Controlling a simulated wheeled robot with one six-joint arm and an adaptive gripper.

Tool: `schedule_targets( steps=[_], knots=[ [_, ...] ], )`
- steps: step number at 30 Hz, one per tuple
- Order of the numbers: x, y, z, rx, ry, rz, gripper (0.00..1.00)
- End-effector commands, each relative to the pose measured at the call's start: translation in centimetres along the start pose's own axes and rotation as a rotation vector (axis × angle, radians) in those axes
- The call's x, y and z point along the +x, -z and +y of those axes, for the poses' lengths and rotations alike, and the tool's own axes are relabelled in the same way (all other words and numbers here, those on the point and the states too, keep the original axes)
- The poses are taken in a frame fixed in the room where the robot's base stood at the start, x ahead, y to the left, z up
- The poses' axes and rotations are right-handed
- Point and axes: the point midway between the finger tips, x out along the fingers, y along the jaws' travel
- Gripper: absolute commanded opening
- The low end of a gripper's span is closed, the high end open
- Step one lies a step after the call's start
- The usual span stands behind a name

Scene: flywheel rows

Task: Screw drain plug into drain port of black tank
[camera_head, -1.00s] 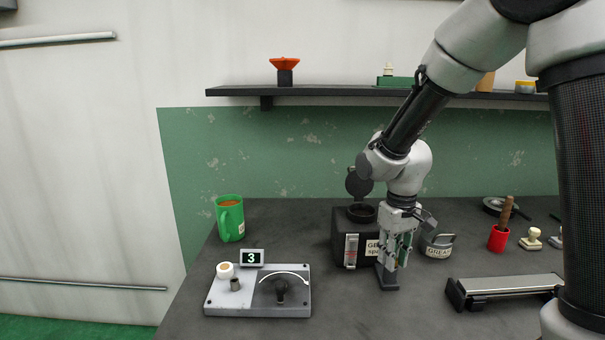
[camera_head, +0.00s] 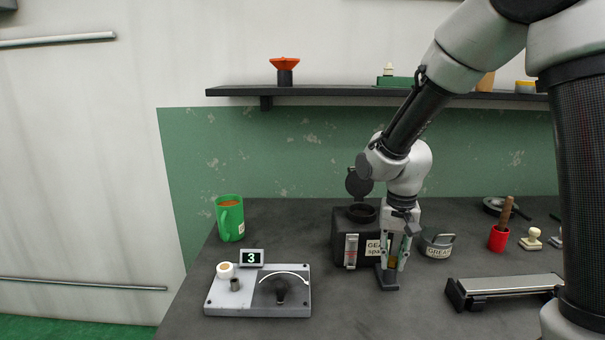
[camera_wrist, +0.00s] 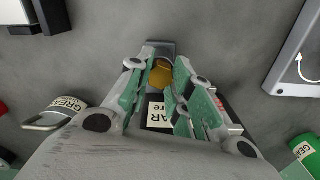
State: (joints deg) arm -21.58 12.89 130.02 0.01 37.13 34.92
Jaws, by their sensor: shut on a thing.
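The black tank (camera_head: 340,240) stands on the bench with its round lid open and a sight gauge and a "GEAR" label on its front. My gripper (camera_head: 393,266) points down in front of the tank's right side, above a small dark foot (camera_head: 388,283). In the wrist view my gripper (camera_wrist: 160,75) is shut on the brass hexagonal drain plug (camera_wrist: 161,76), between its green-padded fingers. A sliver of the plug shows between the fingers in the head view (camera_head: 392,262). The drain port is hidden behind the plug and fingers; I cannot tell how deep the plug sits.
A grease tin (camera_head: 437,244) stands close right of my gripper. The front-middle bench is clear.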

Motion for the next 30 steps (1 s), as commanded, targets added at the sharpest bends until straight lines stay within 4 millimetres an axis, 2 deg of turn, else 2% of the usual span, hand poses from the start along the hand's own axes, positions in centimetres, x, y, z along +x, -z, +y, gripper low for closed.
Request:
schedule_targets(
  steps=[5,16,24,30],
  knots=[
    [-0.01,0.04,-0.04,0.21,0.001,0.001,0.0],
    [-0.02,0.05,-0.05,0.269,0.002,0.002,0.0],
    [0.0,0.06,-0.05,0.627,0.002,0.001,0.0],
    [0.0,0.07,-0.05,0.684,0.002,0.001,0.0]
  ],
)
